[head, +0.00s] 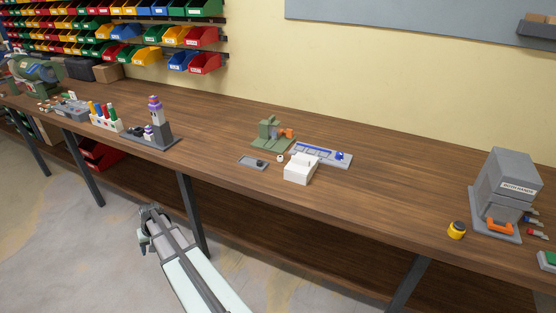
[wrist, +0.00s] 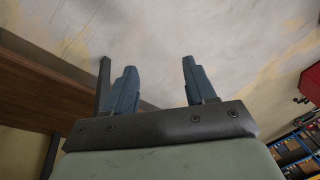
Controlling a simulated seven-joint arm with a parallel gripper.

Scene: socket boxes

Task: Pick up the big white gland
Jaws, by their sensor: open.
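A white box-like block (head: 300,170) stands on the wooden bench (head: 390,200) near the middle of the head view, with a small white part on its top. A small whitish piece (head: 280,158) lies just left of it. Both are too small to tell which, if either, is the big white gland. My gripper (head: 150,210) is in front of the bench and below its top, over the floor, well left of and apart from these pieces. In the wrist view my gripper (wrist: 160,80) has its two blue fingers apart with nothing between them.
A green fixture (head: 270,134), a grey tray with blue parts (head: 320,154) and a small grey plate (head: 253,163) surround the white block. A grey machine (head: 507,190) and a yellow button (head: 457,230) stand right. A tower (head: 157,125) stands left. Bench top between is clear.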

